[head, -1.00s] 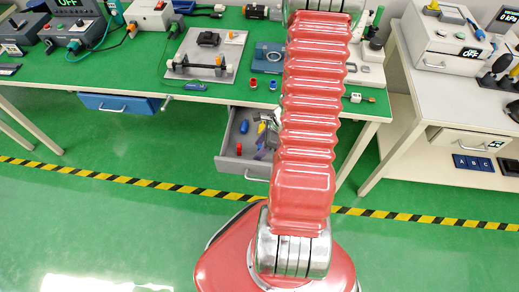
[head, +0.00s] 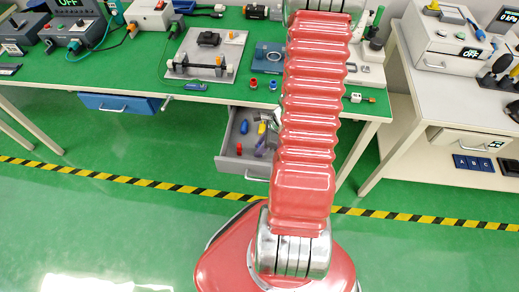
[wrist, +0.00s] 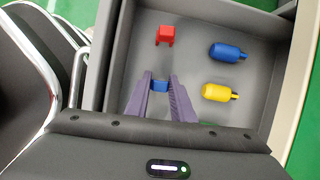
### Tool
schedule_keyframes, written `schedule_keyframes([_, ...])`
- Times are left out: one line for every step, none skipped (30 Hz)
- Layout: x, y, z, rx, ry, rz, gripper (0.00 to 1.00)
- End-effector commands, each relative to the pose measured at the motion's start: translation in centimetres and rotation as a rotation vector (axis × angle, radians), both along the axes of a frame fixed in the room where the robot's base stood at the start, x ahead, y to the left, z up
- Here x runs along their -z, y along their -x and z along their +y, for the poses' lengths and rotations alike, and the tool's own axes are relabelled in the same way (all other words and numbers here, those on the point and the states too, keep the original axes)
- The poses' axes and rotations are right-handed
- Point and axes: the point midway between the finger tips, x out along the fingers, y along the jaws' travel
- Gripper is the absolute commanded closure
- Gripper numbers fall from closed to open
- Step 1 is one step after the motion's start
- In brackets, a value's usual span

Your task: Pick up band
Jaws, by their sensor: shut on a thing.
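My gripper (wrist: 159,80) has two purple fingers and reaches down into an open grey drawer (wrist: 119,60). In the wrist view the fingers are shut on a small blue piece (wrist: 159,86) between their tips. Only its face between the fingers shows, so I cannot tell its full shape or whether it is the band. It appears low, near the drawer floor. In the head view my red arm hides part of the drawer, and the gripper is small and partly covered.
In the drawer lie a red block (wrist: 165,35), a blue bottle-like piece (wrist: 227,53) and a yellow one (wrist: 218,92), all apart from the fingers. Drawer walls stand close around. A green-topped bench (head: 120,75) with equipment is above; another bench stands at right.

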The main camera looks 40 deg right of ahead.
Motion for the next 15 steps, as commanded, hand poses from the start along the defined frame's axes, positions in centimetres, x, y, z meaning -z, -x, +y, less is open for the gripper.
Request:
schedule_keyframes([0.00, 0.00, 0.00, 0.000, 0.000, 0.000, 0.97])
schedule_keyframes([-0.01, 0.00, -0.01, 0.000, 0.000, 0.000, 0.98])
schedule_keyframes([-0.01, 0.00, -0.01, 0.000, 0.000, 0.000, 0.98])
schedule_keyframes([-0.01, 0.00, -0.01, 0.000, 0.000, 0.000, 0.98])
schedule_keyframes([0.00, 0.00, 0.00, 0.000, 0.000, 0.000, 0.98])
schedule_keyframes([0.00, 0.00, 0.00, 0.000, 0.000, 0.000, 0.98])
schedule_keyframes([-0.01, 0.00, 0.00, 0.000, 0.000, 0.000, 0.98])
schedule_keyframes([-0.02, 0.01, -0.01, 0.000, 0.000, 0.000, 0.98])
schedule_keyframes([-0.05, 0.00, -0.01, 0.000, 0.000, 0.000, 0.98])
schedule_keyframes([-0.09, -0.01, -0.02, 0.000, 0.000, 0.000, 0.98])
schedule_keyframes([-0.16, -0.02, -0.02, -0.001, 0.001, -0.001, 0.98])
schedule_keyframes([-0.29, -0.02, -0.04, -0.001, 0.001, -0.001, 0.98])
schedule_keyframes([-0.41, -0.03, -0.05, -0.001, 0.002, -0.002, 0.98])
schedule_keyframes([-0.56, -0.05, -0.06, -0.001, 0.002, -0.002, 0.98])
schedule_keyframes([-0.80, -0.06, -0.07, 0.000, 0.002, -0.002, 0.98])
